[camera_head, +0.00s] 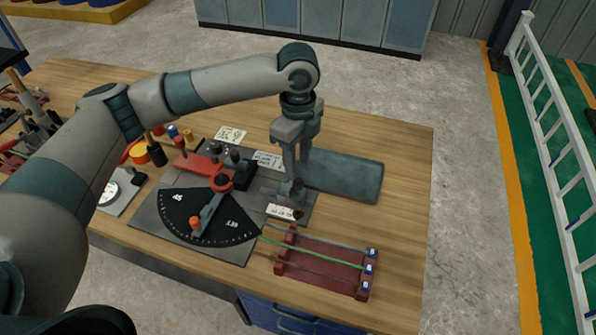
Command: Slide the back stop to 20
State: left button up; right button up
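The bender stands on the wooden bench, with a dark fan-shaped angle plate (180,218), a red pivot and a lever with an orange knob (195,222). To its right is a grey rail or plate with a small block, which looks like the back stop (291,191). A white label with dark marks (284,212) lies just in front; its figures are too small to read. My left gripper (296,178) points down with its fingertips at the block. Whether the fingers grip it or only stand around it is unclear. My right gripper is not in view.
A red rack (322,264) holding several bars stands in front right. A blue-grey mat (345,176) lies behind the stop. Tools, a dial gauge (108,192) and paper cards (230,135) are at the left and back. The bench's right end is clear.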

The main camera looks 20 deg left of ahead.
aim_at(298, 180)
pick_arm(q)
jog(key=shift+f+p, duration=0.55)
jog(key=shift+f, duration=2.35)
